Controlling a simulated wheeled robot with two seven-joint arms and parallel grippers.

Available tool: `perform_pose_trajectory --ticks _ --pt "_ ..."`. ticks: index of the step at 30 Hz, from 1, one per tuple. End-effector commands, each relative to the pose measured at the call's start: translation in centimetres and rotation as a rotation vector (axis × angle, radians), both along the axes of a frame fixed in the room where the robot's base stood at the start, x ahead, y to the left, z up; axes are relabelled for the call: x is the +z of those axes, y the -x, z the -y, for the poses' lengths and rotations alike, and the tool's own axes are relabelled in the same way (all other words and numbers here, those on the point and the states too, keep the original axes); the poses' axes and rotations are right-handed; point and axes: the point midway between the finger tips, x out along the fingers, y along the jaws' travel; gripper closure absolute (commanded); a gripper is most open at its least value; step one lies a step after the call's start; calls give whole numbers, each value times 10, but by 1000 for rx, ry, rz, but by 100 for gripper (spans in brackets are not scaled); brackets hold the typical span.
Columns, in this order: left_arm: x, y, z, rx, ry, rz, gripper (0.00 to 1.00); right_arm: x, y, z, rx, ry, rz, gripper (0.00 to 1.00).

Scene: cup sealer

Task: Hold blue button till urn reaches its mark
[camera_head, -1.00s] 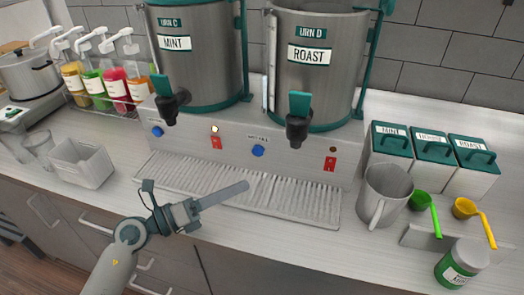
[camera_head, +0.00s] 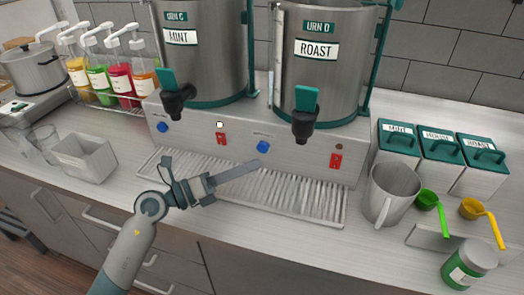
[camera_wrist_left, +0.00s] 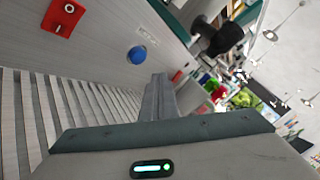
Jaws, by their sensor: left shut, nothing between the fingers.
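Urn C (camera_head: 212,75), labelled MINT, and urn D (camera_head: 322,80), labelled ROAST, stand on a steel base with black taps. A blue button (camera_head: 262,147) is on the base front between the taps; another blue button (camera_head: 162,127) is further left. My left gripper (camera_head: 255,165) is shut and empty, its tip just below and in front of the middle button. In the left wrist view a blue button (camera_wrist_left: 137,55) shows just beyond the fingertips (camera_wrist_left: 158,80), with a visible gap. A sight tube (camera_head: 277,65) runs beside urn D; its level is unreadable. My right gripper is not in view.
A slatted drip tray (camera_head: 300,195) lies under the gripper. A grey pitcher (camera_head: 391,190), lidded canisters (camera_head: 440,155) and scoops stand right. A grey bin (camera_head: 85,160) and syrup bottles (camera_head: 120,80) stand left.

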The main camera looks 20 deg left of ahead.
Motion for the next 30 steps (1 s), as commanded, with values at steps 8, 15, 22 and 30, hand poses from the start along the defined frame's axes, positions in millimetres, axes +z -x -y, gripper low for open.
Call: perform_pose_trajectory --ticks 8,15,22,30 --pt "0 -23 1 0 -1 1 100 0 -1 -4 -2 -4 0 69" --pt "0 -28 1 0 -1 1 100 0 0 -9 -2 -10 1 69" --pt "0 -28 1 0 -1 1 100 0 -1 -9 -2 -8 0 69" --pt "0 -27 1 0 -1 1 100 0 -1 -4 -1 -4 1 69"
